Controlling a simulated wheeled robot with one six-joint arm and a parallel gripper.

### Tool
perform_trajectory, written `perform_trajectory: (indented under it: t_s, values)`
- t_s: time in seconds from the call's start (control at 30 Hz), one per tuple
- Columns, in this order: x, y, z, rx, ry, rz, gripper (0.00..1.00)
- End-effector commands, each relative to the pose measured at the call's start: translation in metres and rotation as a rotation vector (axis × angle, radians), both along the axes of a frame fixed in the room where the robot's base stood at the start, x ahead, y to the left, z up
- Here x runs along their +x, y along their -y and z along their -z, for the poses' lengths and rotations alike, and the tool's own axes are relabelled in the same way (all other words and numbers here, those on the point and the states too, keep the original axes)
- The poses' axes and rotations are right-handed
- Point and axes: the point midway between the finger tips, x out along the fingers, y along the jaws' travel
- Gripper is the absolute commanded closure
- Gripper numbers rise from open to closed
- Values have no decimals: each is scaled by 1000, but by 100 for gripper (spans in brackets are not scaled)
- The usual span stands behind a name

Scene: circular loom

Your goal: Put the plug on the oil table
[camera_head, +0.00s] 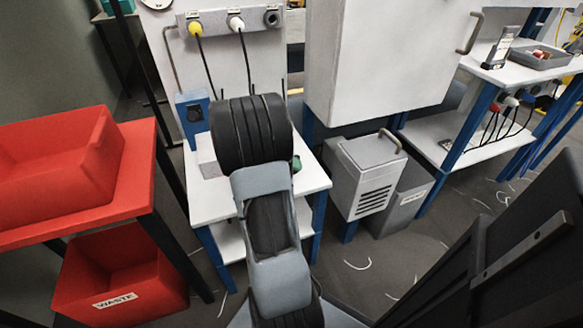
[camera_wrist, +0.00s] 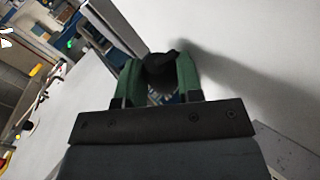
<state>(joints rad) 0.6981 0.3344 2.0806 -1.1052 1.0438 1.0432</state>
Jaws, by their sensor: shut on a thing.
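My gripper shows in the wrist view (camera_wrist: 160,72), its two green fingers closed on a small black thing (camera_wrist: 159,66), which I take to be the plug. Its shape is only partly visible between the fingers. In the head view my arm hides most of the gripper and the held thing. Only a bit of green finger (camera_head: 296,163) shows, above a small white table (camera_head: 312,178) with blue legs. No label shows which table is the oil table. I cannot tell whether the gripper touches the white table.
A socket strip on the machine holds a yellow plug (camera_head: 195,29) and a white plug (camera_head: 236,23); its right socket (camera_head: 271,18) is empty. A blue box (camera_head: 193,112) stands on the white table. Red bins (camera_head: 48,165) are left, a grey slatted box (camera_head: 366,175) right.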

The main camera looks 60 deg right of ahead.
Motion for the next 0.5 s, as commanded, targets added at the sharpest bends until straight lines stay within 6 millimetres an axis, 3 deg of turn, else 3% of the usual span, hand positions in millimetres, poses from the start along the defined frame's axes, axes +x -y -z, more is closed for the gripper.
perform_trajectory:
  t_s: [0.5]
  values:
    - [0,-1,16,6,0,0,100]
